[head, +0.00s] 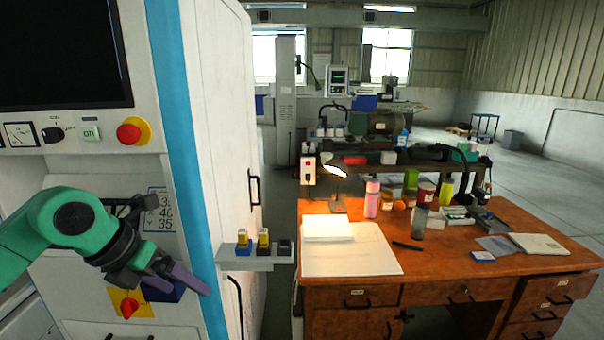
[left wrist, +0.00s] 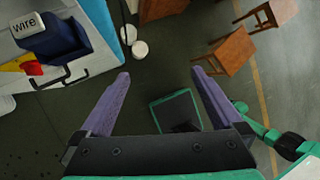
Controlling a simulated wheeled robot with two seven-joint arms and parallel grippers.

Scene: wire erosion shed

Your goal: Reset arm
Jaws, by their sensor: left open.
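My left arm comes in from the left in the head view. It is green with a dark wrist. My left gripper (head: 188,290) has purple fingers and hangs in front of the white machine (head: 225,130), beside a blue bin (head: 163,293) that it partly hides. In the left wrist view the gripper (left wrist: 160,74) is open, with its two fingers wide apart and nothing between them. The blue bin with a "wire" label (left wrist: 58,40) is at the upper left there, apart from the fingers. My right gripper does not show.
A red rotary switch (head: 128,308) on a yellow plate and a red stop button (head: 129,133) are on the machine front. A small shelf (head: 256,262) juts from its side. A wooden desk (head: 430,265) with papers and bottles stands at the right. Wooden stools (left wrist: 228,50) stand on open floor.

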